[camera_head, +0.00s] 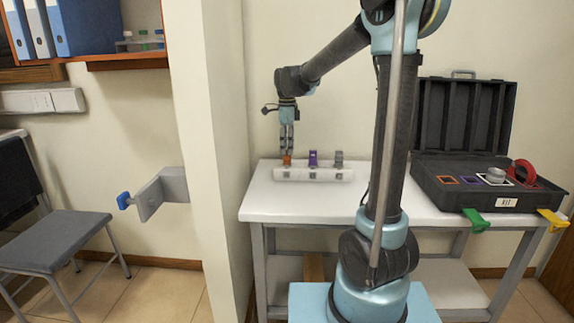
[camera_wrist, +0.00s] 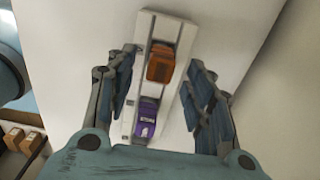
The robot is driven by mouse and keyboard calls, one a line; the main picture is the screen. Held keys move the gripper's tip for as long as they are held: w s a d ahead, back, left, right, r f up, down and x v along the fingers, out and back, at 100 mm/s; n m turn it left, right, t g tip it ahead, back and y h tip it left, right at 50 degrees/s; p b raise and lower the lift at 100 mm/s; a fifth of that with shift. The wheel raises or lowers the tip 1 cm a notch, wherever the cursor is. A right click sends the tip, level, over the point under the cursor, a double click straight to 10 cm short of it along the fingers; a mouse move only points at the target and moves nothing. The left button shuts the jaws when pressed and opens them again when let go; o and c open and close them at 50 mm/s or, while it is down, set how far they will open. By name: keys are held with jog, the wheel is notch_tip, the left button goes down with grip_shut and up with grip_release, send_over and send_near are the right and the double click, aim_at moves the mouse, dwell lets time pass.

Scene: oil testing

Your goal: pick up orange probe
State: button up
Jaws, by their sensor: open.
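The orange probe (camera_head: 287,160) stands at the left end of a white holder (camera_head: 312,174) on the table. In the wrist view the orange probe (camera_wrist: 161,66) lies between my two open fingers, toward their tips, with no visible contact. My gripper (camera_head: 287,150) points down just above the orange probe, and it also shows in the wrist view (camera_wrist: 162,88). A purple probe (camera_head: 313,158) stands in the middle of the holder, and in the wrist view it (camera_wrist: 146,118) is nearer my palm. A grey probe (camera_head: 338,159) stands at the right end.
An open black case (camera_head: 440,190) stands on the right of the white table (camera_head: 262,202), with a red ring (camera_head: 522,171) in it. A wall edge stands left of the table.

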aim_at(287, 156)
jog(key=shift+w+f, duration=0.1)
jog(key=shift+f, duration=2.4)
grip_shut()
